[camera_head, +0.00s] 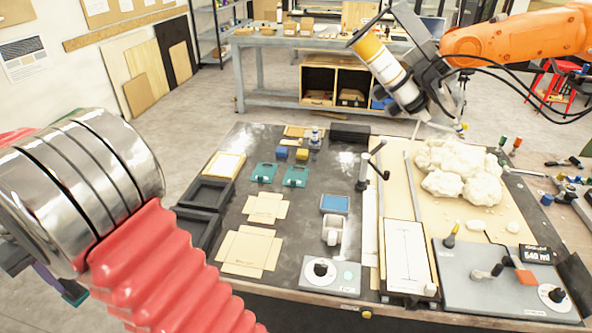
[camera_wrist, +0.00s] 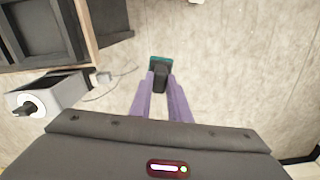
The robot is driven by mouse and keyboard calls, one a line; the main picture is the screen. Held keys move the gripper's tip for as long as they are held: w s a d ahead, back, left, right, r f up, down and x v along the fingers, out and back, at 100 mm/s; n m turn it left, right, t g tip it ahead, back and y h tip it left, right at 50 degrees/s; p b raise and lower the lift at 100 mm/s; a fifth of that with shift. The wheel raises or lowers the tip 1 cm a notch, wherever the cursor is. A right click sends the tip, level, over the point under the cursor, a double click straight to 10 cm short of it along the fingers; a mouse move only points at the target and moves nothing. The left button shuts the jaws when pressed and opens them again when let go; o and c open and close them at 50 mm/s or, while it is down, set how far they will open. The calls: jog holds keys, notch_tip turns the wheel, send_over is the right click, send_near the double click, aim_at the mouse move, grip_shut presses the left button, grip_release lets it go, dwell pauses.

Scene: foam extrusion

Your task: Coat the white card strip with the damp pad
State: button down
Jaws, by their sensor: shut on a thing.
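My gripper (camera_wrist: 161,84) is shut on a small teal-edged pad with a black grip (camera_wrist: 159,63), seen between its purple fingers in the wrist view. In the head view the held pad's teal edge (camera_head: 75,294) shows at the lower left, partly hidden by my arm. It is held up, apart from the bench. A narrow pale strip (camera_head: 370,232) lies along the bench's middle, and a white panel with a thin line (camera_head: 405,258) lies right of it. I cannot tell which is the white card strip.
Two teal pieces (camera_head: 263,172) (camera_head: 295,176), brown card blanks (camera_head: 249,250), dark trays (camera_head: 199,222) and a blue pad in a tray (camera_head: 335,204) are on the bench. White foam (camera_head: 455,172) sits right, under an orange arm (camera_head: 510,38). Floor lies below my gripper.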

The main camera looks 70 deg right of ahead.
jog(key=s+d, duration=0.3)
jog(key=d, duration=1)
jog(key=s+d+n, duration=0.1)
jog(key=s+d, duration=0.3)
jog(key=d, duration=1)
jog(key=s+d, duration=0.3)
jog(key=d, duration=1)
jog(key=s+d, duration=1.2)
jog(key=s, duration=0.5)
jog(key=s+d+n, duration=0.1)
jog(key=s+d, duration=1)
jog(key=s, duration=0.6)
jog(key=shift+d+f+n, duration=0.3)
jog(key=shift+d+f, duration=0.1)
jog(key=shift+f, duration=0.05)
jog(key=shift+f, duration=3)
jog(key=shift+f, duration=0.6)
